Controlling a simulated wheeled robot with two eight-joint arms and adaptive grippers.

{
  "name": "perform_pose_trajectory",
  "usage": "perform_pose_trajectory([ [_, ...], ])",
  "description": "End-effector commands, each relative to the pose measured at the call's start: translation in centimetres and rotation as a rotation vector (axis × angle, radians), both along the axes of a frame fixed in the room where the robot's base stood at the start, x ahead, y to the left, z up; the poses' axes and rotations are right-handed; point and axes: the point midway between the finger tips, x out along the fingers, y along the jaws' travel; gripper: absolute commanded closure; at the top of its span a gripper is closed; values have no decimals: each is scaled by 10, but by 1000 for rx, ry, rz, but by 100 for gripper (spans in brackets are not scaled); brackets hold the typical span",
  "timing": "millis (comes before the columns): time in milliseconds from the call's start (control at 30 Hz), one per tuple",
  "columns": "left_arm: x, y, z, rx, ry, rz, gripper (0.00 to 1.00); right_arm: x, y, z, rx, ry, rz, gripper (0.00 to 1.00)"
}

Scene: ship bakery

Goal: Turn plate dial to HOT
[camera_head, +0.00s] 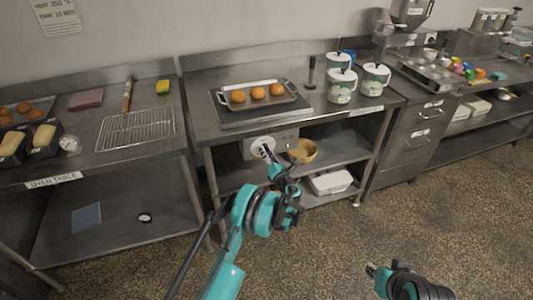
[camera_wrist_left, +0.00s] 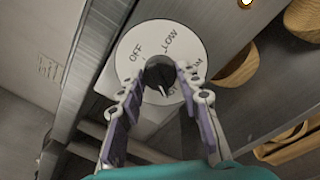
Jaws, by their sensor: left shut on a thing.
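The plate dial (camera_head: 257,147) is a round white disc on the front of the middle table, below the warming plate (camera_head: 240,118). In the left wrist view the dial (camera_wrist_left: 139,38) shows OFF and LOW; its other labels are partly covered by the fingers. The black knob (camera_wrist_left: 160,72) sits at its centre, with a light mark toward the lower side, near a partly hidden label. My left gripper (camera_wrist_left: 161,82) has its fingers on both sides of the knob, shut on it; it also shows in the head view (camera_head: 268,157). My right gripper (camera_head: 371,270) is low at right, its jaws unclear.
A tray (camera_head: 290,103) with several buns rests on the plate. White-green pots (camera_head: 342,86) stand to its right. A wooden bowl (camera_head: 303,151) and a white box (camera_head: 331,182) are on the shelves below, near my left arm. The floor in front is clear.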

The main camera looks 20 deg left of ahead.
Motion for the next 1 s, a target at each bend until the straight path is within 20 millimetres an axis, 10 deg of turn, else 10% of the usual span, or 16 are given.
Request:
perform_pose_trajectory([
  [100, 0, 0, -1, 0, 0, 0, 45, 0, 0, 0, 0, 0, 0, 73],
  [467, -4, -3, 0, -1, -1, -1, 45, 0, 0, 0, 0, 0, 0, 73],
  [1000, -83, -65, -5, -1, 0, -2, 45, 0, 0, 0, 0, 0, 0, 73],
])
